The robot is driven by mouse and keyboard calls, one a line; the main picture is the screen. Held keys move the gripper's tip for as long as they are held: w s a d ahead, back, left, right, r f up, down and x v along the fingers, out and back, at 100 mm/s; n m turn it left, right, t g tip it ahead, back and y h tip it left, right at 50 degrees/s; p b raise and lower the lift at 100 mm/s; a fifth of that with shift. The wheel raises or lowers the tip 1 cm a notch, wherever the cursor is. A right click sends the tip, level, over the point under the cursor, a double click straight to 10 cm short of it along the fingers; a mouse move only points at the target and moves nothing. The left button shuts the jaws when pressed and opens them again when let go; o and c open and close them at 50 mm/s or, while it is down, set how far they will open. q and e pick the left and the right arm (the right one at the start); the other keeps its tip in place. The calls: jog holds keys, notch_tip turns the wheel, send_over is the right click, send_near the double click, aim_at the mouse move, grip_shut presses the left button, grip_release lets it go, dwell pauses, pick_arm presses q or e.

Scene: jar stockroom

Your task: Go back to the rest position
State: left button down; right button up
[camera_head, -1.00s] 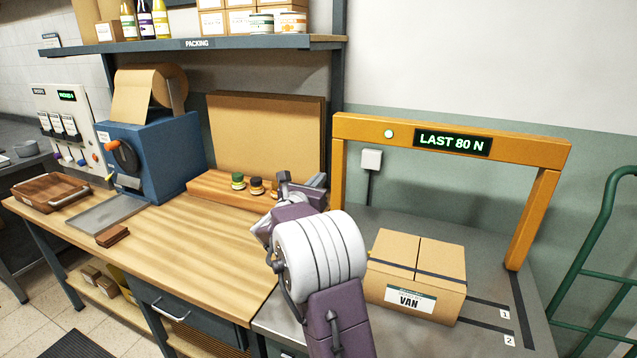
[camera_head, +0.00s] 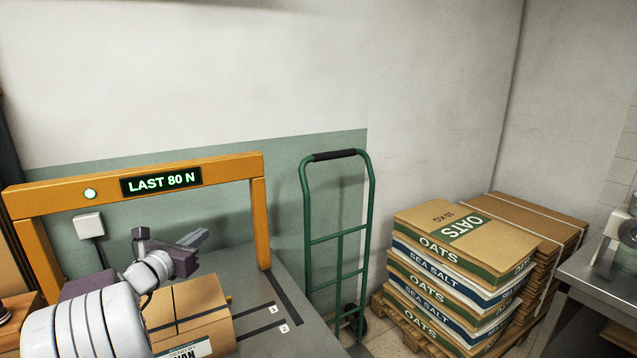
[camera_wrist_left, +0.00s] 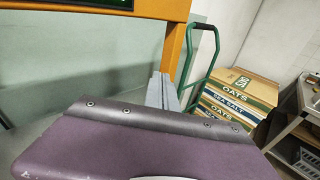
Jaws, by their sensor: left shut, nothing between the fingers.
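My left gripper (camera_head: 195,240) is in the head view at the lower left, above and behind the cardboard box labelled VAN (camera_head: 192,318). Its fingers are shut with nothing between them and point to the right. In the left wrist view the grey fingers (camera_wrist_left: 161,90) lie together beyond my purple wrist housing. The box is taped, and my left arm hides part of it. My right gripper does not show in either view.
An orange frame (camera_head: 258,225) with a "LAST 80 N" display spans the grey bench (camera_head: 300,325). A green hand truck (camera_head: 338,240) stands by the wall. Stacked oats and sea salt sacks (camera_head: 450,275) sit on a pallet at right. A metal table (camera_head: 600,275) is far right.

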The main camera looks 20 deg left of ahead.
pick_arm(q)
jog(key=w+d+f+m+g+h, duration=0.1)
jog(key=w+d+f+m+h, duration=0.15)
jog(key=d, duration=0.55)
jog(key=w+d+f+m+g+h, duration=0.1)
jog(key=w+d+f+m+h, duration=0.15)
jog(key=d, duration=0.55)
jog(key=s+d+f+m+g+h, duration=0.1)
jog(key=s+d+f+m+g, duration=0.15)
jog(key=d, duration=0.45)
jog(key=s+d+f+m+g+h, duration=0.2)
jog(key=d+f+m, duration=0.2)
jog(key=d, duration=0.2)
jog(key=s+d+f+m+g+h, duration=0.1)
jog(key=s+d+f+m+g, duration=0.2)
jog(key=d, duration=0.4)
jog(key=s+d+f+m+g+y, duration=0.35)
jog(key=s+f+m+g, duration=0.25)
jog(key=s+f+m, duration=0.45)
jog(key=s+a+f+m+y, duration=0.3)
jog(key=s+a+m, duration=0.4)
jog(key=m, duration=0.2)
notch_tip(320, 180, up, 13)
jog(key=m+p, duration=0.2)
jog(key=p, duration=1)
jog(key=shift+w+a+f, duration=0.15)
jog(key=shift+w+a, duration=0.15)
jog(key=shift+w, duration=0.05)
